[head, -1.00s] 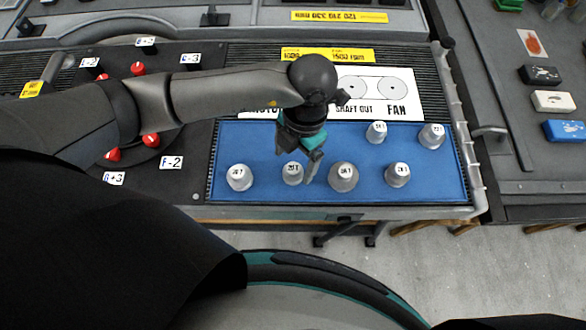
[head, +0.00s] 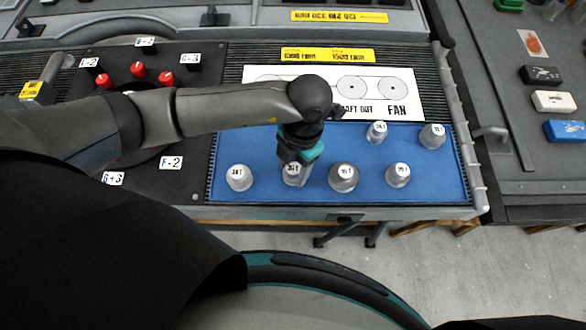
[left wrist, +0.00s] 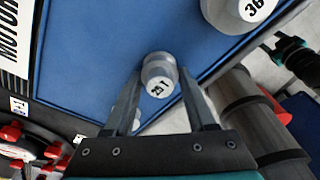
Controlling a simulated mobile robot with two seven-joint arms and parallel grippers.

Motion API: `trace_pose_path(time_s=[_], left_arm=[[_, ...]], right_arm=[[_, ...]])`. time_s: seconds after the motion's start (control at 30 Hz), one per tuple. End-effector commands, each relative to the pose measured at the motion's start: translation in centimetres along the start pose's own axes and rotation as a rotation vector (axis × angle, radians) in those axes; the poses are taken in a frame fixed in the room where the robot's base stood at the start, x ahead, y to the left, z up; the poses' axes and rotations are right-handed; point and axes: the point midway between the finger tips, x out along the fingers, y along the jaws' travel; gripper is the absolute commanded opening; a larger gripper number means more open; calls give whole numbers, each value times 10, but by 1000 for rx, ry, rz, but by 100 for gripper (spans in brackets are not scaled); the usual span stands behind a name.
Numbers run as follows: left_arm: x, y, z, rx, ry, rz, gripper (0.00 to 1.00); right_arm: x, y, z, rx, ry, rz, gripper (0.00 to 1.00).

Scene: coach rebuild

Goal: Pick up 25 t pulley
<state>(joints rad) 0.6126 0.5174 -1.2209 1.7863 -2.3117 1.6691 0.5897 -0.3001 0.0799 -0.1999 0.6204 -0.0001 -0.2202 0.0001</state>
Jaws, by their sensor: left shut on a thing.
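The 25 T pulley (left wrist: 159,76) is a small silvery pulley with a white "25 T" label on top, seen in the left wrist view between my fingers. In the head view the pulley (head: 291,180) is at the front of the blue mat (head: 232,142), partly hidden by the gripper. My left gripper (head: 296,168) points down over it and is shut on it. I see no clear gap between pulley and mat. A dark and teal part at the right of the left wrist view looks like my right gripper (left wrist: 290,48); its jaws are too small to read.
A larger pulley labelled 36 (head: 343,177) stands just right of the held one. Another pulley (head: 239,177) stands to its left. More pulleys (head: 398,174) stand on the mat's right part. Red knobs (head: 138,70) are on the dark panel at left.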

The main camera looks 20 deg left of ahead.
Motion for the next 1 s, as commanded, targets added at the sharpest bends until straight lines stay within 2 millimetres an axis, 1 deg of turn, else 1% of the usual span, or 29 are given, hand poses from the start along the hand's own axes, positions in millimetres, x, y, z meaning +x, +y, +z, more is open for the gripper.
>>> trace_pose_path(time_s=[0.03,0.3,0.33,0.63,0.77,0.87,0.97,1.0], left_arm=[[0,0,0,0,0,0,33],[0,0,0,0,0,0,3],[0,0,0,0,0,0,0],[-2,0,0,0,-1,0,0],[-9,0,-1,-1,-2,0,0],[-22,1,-2,-1,-4,1,0],[-41,1,-5,0,-5,1,0],[-51,1,-6,0,-7,0,0]], right_arm=[[0,0,0,0,0,0,50],[0,0,0,0,0,0,50],[0,0,0,0,0,0,50],[0,0,0,0,0,0,50],[-2,0,0,0,0,0,50],[-4,0,0,0,0,0,50],[-7,0,-1,0,0,0,50],[-8,0,-1,0,0,0,50]])
